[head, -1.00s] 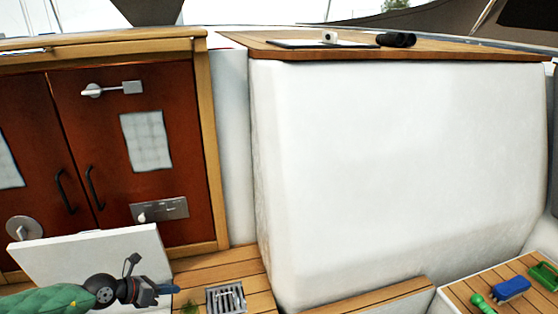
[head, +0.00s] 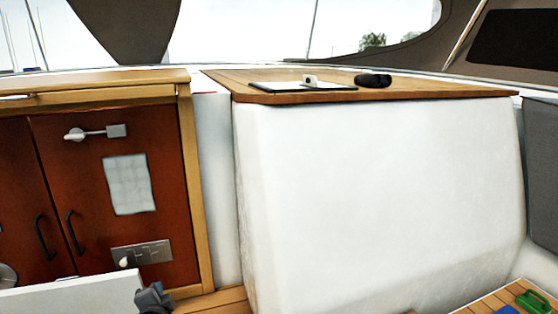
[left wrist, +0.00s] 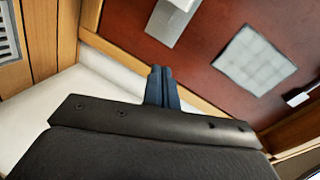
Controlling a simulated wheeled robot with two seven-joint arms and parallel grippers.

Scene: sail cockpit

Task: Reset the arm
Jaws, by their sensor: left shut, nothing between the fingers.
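My right gripper is in neither view.
Wooden cabinet doors (head: 90,180) with black handles stand at the left. A large white block (head: 380,200) with a wooden top (head: 440,88) fills the middle. A black cylindrical object (head: 373,80) lies on top. A green object (head: 534,301) is at the lower right.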

